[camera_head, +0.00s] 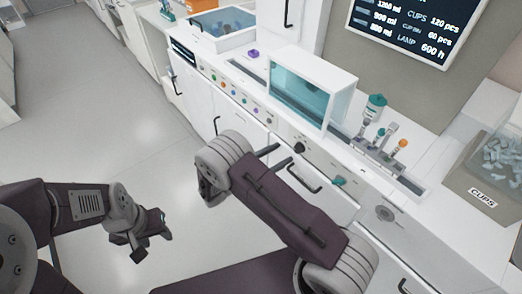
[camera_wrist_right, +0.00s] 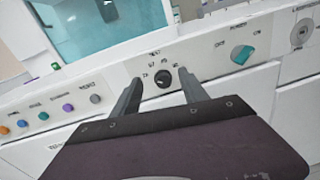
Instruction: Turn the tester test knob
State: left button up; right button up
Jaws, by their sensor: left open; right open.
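The tester's test knob (camera_head: 299,148) is a small round black dial on the white front panel, below the teal glass box. In the right wrist view the same black knob (camera_wrist_right: 163,84) has printed marks around it and a light pointer line. My right gripper (camera_head: 280,157) is open and empty, its two dark fingers pointing at the panel. In the right wrist view its fingertips (camera_wrist_right: 159,79) lie to either side of the knob, apart from each other; contact with the knob cannot be told. My left gripper (camera_head: 153,246) is open and empty, low over the floor.
A teal switch (camera_head: 338,181) sits right of the knob, and a row of coloured buttons (camera_head: 228,85) to its left. The teal glass box (camera_head: 310,88) stands above. Drawer handles (camera_head: 304,181) stick out below the panel. Floor on the left is clear.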

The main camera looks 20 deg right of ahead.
aim_at(296, 150)
notch_tip(296, 150, down, 4)
jog(key=s+a+n+t, duration=0.1)
jog(key=a+n, duration=0.1)
jog(key=x, duration=0.9)
jog(key=shift+r, duration=0.1)
grip_shut()
